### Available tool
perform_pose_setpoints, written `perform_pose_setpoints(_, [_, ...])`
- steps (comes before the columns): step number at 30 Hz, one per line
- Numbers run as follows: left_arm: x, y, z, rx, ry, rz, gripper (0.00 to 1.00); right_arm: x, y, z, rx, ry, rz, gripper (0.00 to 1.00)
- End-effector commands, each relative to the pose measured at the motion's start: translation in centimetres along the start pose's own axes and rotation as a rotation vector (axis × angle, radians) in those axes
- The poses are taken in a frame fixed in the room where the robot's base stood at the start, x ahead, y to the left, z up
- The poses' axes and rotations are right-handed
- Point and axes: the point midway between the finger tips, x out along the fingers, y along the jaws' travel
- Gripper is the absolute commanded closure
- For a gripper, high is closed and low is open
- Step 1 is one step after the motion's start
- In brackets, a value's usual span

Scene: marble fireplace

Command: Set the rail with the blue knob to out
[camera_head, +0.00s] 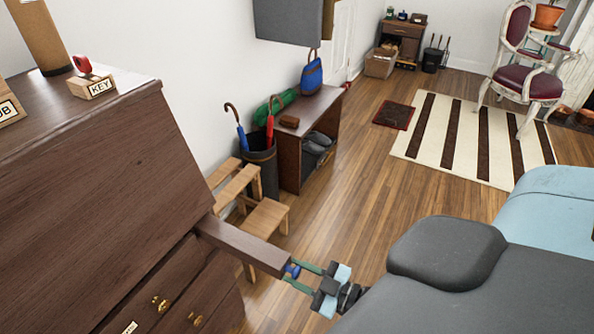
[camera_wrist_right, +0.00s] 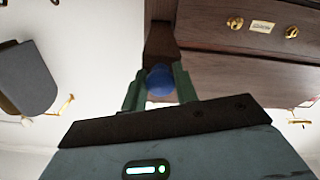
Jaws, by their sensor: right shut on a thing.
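The wooden rail (camera_head: 240,247) sticks out from the front of the dark wooden bureau (camera_head: 90,180). The blue knob (camera_head: 293,271) is on the rail's free end. My right gripper (camera_head: 296,273) is shut on this knob, with a green finger on each side. In the right wrist view the blue knob (camera_wrist_right: 160,80) sits between the two fingers, and the dark rail (camera_wrist_right: 161,42) runs back from it to the bureau. The bureau's sloped front is closed. My left gripper is not in view.
Drawers with brass knobs (camera_head: 161,304) lie below the rail. A wooden step stool (camera_head: 265,217), an umbrella stand (camera_head: 263,168) and a bench (camera_head: 320,100) stand beyond it. A KEY block (camera_head: 92,86) is on the bureau top.

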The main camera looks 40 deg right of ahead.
Motion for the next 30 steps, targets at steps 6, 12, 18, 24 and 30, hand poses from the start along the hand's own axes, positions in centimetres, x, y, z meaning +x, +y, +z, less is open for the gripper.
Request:
perform_pose_setpoints(6, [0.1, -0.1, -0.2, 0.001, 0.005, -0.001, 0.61, -0.2, -0.1, 0.1, 0.000, -0.003, -0.001, 0.49])
perform_pose_setpoints(12, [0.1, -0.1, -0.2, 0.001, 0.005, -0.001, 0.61, -0.1, -0.1, 0.1, 0.000, -0.002, -0.001, 0.49])
perform_pose_setpoints(18, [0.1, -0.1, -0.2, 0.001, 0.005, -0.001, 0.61, -1.1, -0.1, 0.2, 0.001, -0.005, -0.001, 0.49])
perform_pose_setpoints(24, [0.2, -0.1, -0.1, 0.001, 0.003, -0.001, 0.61, -4.1, -0.1, 0.2, 0.001, -0.007, -0.002, 0.49])
perform_pose_setpoints(30, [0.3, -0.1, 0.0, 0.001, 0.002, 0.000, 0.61, -6.8, -0.1, 0.2, -0.001, -0.006, -0.001, 0.49])
